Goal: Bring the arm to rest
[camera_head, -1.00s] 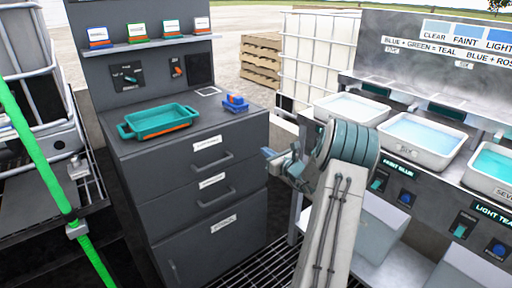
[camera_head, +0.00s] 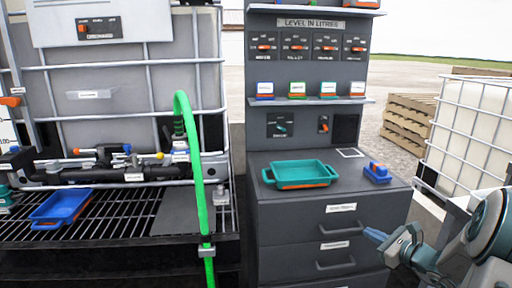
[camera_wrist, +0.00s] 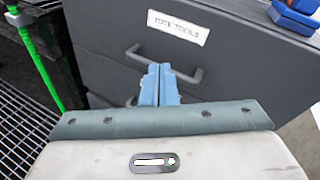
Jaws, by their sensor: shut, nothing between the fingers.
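My gripper (camera_head: 376,236) is at the lower right of the head view, in front of the dark drawer cabinet (camera_head: 272,222). In the wrist view its two blue fingers (camera_wrist: 160,84) are together with nothing between them. They stand out in front of the top drawer's handle (camera_wrist: 185,72) and its white label; whether they touch the handle I cannot tell. The rest of my arm folds in from the right edge of the head view.
A teal tray (camera_head: 302,173) and a small blue block holder (camera_head: 377,174) stand on the cabinet top. A green hose (camera_head: 197,190) rises at the left, by a grating with a blue tray (camera_head: 60,208). A caged white tank (camera_head: 465,130) and pallets (camera_head: 410,122) are at the right.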

